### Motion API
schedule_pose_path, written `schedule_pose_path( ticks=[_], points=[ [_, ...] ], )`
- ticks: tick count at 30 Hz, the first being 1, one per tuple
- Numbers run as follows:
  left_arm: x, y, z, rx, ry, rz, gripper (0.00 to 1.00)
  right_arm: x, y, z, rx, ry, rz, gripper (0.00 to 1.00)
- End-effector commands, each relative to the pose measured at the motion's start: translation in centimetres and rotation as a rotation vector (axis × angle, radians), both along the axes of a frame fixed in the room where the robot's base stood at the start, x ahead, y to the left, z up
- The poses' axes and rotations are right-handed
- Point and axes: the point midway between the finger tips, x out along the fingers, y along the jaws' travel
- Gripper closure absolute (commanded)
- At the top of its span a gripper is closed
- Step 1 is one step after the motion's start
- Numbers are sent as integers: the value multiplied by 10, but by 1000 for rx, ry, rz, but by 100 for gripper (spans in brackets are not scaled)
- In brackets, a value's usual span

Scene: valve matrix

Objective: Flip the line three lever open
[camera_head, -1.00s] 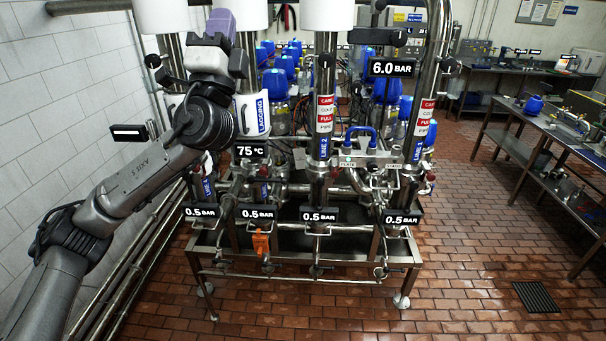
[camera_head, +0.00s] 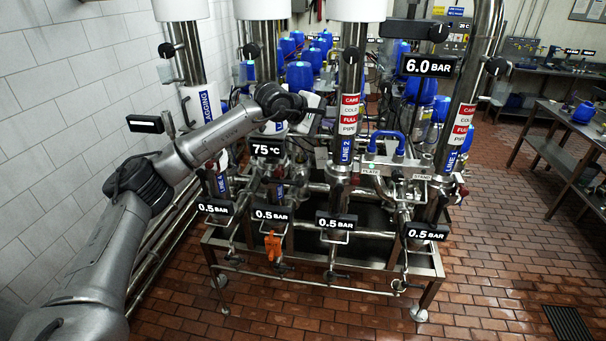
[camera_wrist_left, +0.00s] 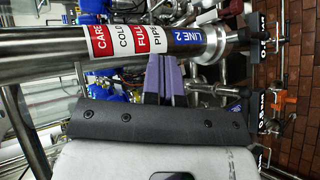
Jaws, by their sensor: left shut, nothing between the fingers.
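The second pipe from the left (camera_head: 257,62), beside the lettered line two pipe (camera_head: 346,130), carries a 75 °C display (camera_head: 265,149). I take it for line three; its own label is not readable. I cannot pick out its lever for certain; my left forearm and wrist cross in front of this pipe. My left gripper (camera_head: 318,110) is in front of the pipes, between this pipe and line two. In the left wrist view its purple fingers (camera_wrist_left: 160,80) are shut and empty, overlapping the line two pipe (camera_wrist_left: 130,42) in the picture; contact cannot be told.
The metal frame (camera_head: 310,284) carries several small valves. A blue-handled part (camera_head: 387,140) stands right of line two. A bench (camera_head: 572,140) is at right; brick floor in front is open.

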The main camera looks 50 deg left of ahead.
Motion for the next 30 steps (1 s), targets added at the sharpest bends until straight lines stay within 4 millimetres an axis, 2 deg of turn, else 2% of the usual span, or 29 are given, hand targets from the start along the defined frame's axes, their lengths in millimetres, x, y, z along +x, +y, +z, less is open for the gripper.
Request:
schedule_pose_path(
  ticks=[3, 6, 10, 15, 21, 30],
  points=[
    [-17, 26, -27, 235, 192, -20, 100, 0, 1, 0, 3, -1, -2, 57],
    [-36, 42, -45, 413, 360, -70, 100, 0, 2, 0, 6, 0, -4, 57],
    [-62, 56, -60, 591, 566, -173, 100, 0, 3, 0, 9, -1, -5, 57],
    [-91, 61, -71, 723, 762, -357, 100, 0, 2, 0, 8, -1, -6, 57],
    [-99, 62, -74, 810, 812, -503, 100, 0, 2, 0, 7, 0, -4, 57],
    [-98, 62, -74, 848, 807, -556, 100, 0, -1, 0, -4, -1, 2, 57]
  ],
)
